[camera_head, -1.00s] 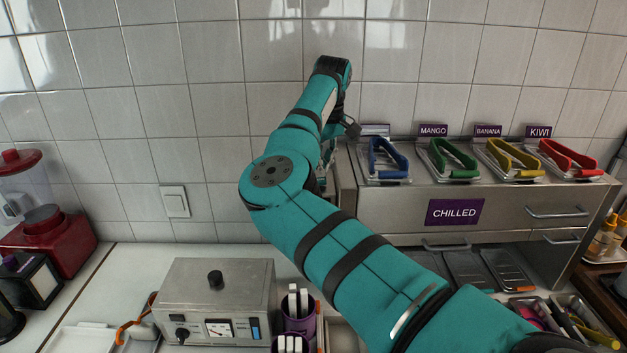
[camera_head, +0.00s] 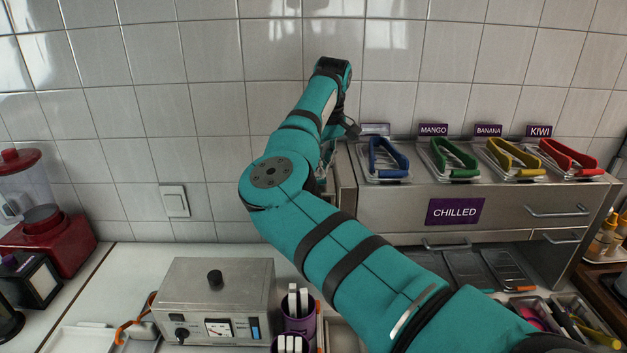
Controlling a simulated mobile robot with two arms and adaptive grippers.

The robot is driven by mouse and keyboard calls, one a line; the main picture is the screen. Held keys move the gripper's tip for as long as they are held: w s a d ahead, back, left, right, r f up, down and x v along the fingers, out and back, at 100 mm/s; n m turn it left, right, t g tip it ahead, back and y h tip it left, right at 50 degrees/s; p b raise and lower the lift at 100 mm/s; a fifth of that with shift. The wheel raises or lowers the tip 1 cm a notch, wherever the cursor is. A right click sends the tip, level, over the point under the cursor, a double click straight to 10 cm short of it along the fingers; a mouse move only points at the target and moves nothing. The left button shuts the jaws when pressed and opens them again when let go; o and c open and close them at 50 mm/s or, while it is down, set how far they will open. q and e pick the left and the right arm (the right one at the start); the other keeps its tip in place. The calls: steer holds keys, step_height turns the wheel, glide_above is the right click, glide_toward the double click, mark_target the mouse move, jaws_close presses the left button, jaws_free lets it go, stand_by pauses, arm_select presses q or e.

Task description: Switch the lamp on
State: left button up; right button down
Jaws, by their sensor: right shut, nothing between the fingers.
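A white wall switch (camera_head: 174,200) is fixed to the tiled wall at the left, above the counter. No lamp can be made out in this view. My right arm comes in from the lower right and bends up toward the wall. My right gripper (camera_head: 349,128) is shut and empty, near the left end of the steel chilled unit, well to the right of the switch and higher in the picture. It is partly hidden behind my own arm. My left gripper is not in view.
The steel chilled unit (camera_head: 386,212) carries several coloured tongs. A steel box with a knob (camera_head: 218,300) stands on the counter, beside purple cups (camera_head: 299,322). A red blender (camera_head: 52,243) is at the far left. The wall around the switch is clear.

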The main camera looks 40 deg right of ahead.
mark_target(322, 179)
steer(key=shift+f+b, duration=0.55)
steer(key=shift+f, duration=0.35)
steer(key=shift+r, duration=0.1)
stand_by(0.3)
step_height(322, 179, up, 7)
steer(key=p, duration=0.5)
steer(key=shift+p, duration=0.35)
stand_by(0.4)
